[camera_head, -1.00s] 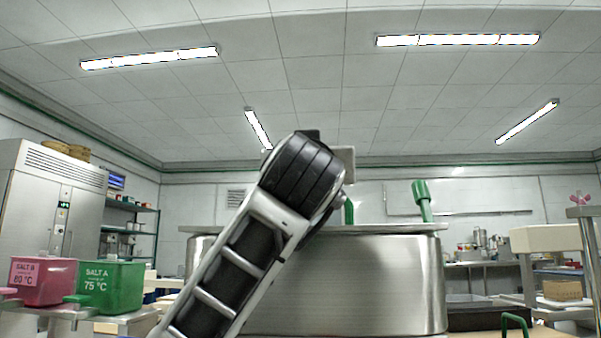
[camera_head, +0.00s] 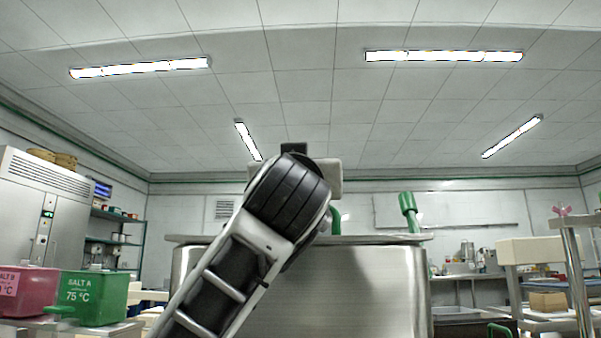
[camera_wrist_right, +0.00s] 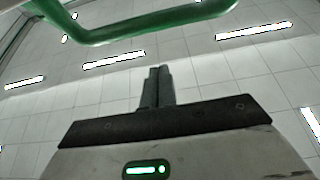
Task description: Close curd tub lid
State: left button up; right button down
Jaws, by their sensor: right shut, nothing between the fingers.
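The stainless steel tub (camera_head: 365,290) stands straight ahead in the head view, its flat top edge (camera_head: 385,239) seen nearly edge-on. I cannot tell how its lid lies. A green upright handle (camera_head: 408,210) rises at the right of the top, and another green piece (camera_head: 335,216) shows partly behind my arm. In the right wrist view my right gripper (camera_wrist_right: 157,72) is shut and empty, pointing toward the ceiling. A curved green bar (camera_wrist_right: 150,27) crosses above its fingertips, apart from them in the picture. My left gripper is not seen.
A green salt box (camera_head: 98,298) and a pink salt box (camera_head: 28,292) stand at the left. A metal post (camera_head: 574,265) and a white machine (camera_head: 525,252) are at the right. One of my arms covers the tub's left front.

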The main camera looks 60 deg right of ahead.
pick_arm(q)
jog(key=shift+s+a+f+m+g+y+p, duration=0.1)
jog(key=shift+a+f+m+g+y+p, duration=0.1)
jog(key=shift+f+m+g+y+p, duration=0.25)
pick_arm(e)
jog(key=r+v, duration=0.1)
jog(key=v, duration=0.8)
jog(key=shift+s+a, duration=0.2)
jog(key=shift+a, duration=0.2)
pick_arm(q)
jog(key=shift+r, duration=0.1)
